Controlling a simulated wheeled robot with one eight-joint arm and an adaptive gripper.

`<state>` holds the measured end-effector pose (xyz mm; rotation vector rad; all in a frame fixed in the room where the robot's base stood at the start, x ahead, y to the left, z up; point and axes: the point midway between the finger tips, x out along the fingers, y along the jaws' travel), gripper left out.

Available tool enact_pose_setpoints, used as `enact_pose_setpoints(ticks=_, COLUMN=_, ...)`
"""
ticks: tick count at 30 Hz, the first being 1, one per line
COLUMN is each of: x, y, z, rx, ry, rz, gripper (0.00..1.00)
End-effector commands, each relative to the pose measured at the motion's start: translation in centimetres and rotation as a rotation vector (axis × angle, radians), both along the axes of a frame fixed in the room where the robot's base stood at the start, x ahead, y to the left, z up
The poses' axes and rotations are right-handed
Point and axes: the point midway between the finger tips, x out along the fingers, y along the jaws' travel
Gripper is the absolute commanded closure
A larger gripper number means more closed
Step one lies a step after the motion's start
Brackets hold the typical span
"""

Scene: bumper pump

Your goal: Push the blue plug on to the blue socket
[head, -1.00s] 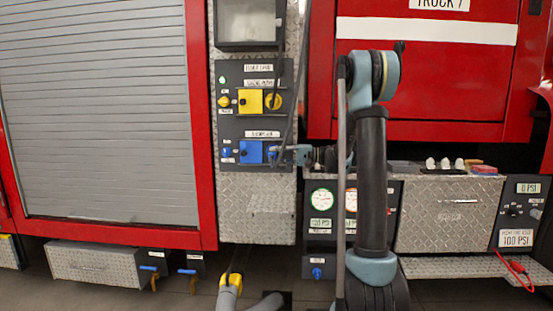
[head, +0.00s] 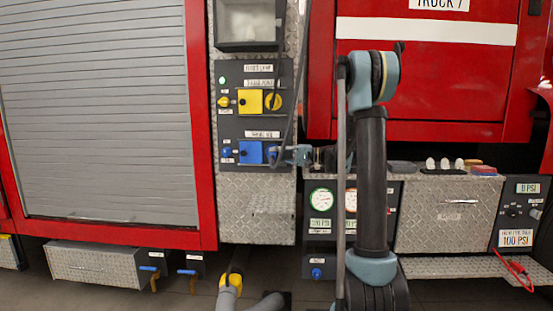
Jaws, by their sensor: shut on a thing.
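The blue fittings are on the lower dark panel of the truck's metal column, in the head view. A blue square plate (head: 251,152) sits there, with a small blue knob (head: 227,152) to its left. The blue plug (head: 274,154) is just right of the plate, at the tip of my gripper (head: 284,155). My gripper reaches in from the right and is shut on the plug. The blue socket cannot be told apart behind the plug and gripper. Whether plug and socket touch, and how deep, is too small to tell.
Above are a yellow plate (head: 250,101), a yellow round fitting (head: 273,101) and a dark hanging cable (head: 295,85). Gauges (head: 320,201) sit below right. A pressure display (head: 527,188) is at far right. A grey hose with a yellow collar (head: 230,283) stands below.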

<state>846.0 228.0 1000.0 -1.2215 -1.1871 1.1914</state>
Motion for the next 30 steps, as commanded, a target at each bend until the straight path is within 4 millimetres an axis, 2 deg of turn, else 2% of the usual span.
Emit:
enact_pose_setpoints(ticks=14, x=0.48, y=0.01, z=0.02, rx=0.000, ry=0.000, rz=0.000, gripper=0.95)
enact_pose_setpoints(ticks=15, x=0.50, y=0.01, z=0.02, rx=0.000, ry=0.000, rz=0.000, gripper=0.71)
enact_pose_setpoints(ticks=18, x=0.49, y=0.01, z=0.01, rx=0.000, ry=0.000, rz=0.000, gripper=0.50)
enact_pose_setpoints(ticks=30, x=0.49, y=-0.31, z=-0.01, rx=0.000, ry=0.000, rz=0.000, gripper=0.50)
